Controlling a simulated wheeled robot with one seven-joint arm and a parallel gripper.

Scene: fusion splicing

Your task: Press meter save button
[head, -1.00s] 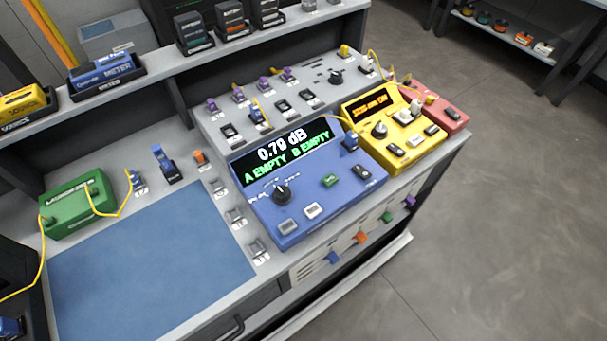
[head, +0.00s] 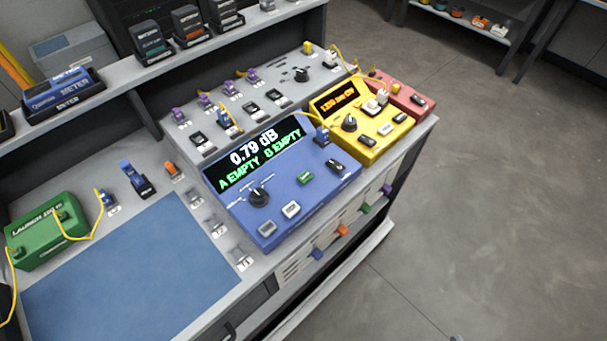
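The blue meter (head: 312,198) sits on the bench in the middle of the head view. Its display (head: 255,155) reads 0.79 dB, with A EMPTY and B EMPTY below. Its front carries a black knob (head: 258,197), two pale buttons, a green button (head: 305,178) and a black button (head: 336,166). The button labels are too small to read, so I cannot tell which one is save. A yellow fibre runs to a blue connector (head: 322,136) at the meter's right side. My gripper is not in view.
A yellow source box (head: 383,140) and a red box (head: 408,100) stand right of the meter. A green launch box (head: 45,232) and a blue mat (head: 130,275) lie left. Small connectors line the meter's left side. Open floor (head: 480,200) lies at right.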

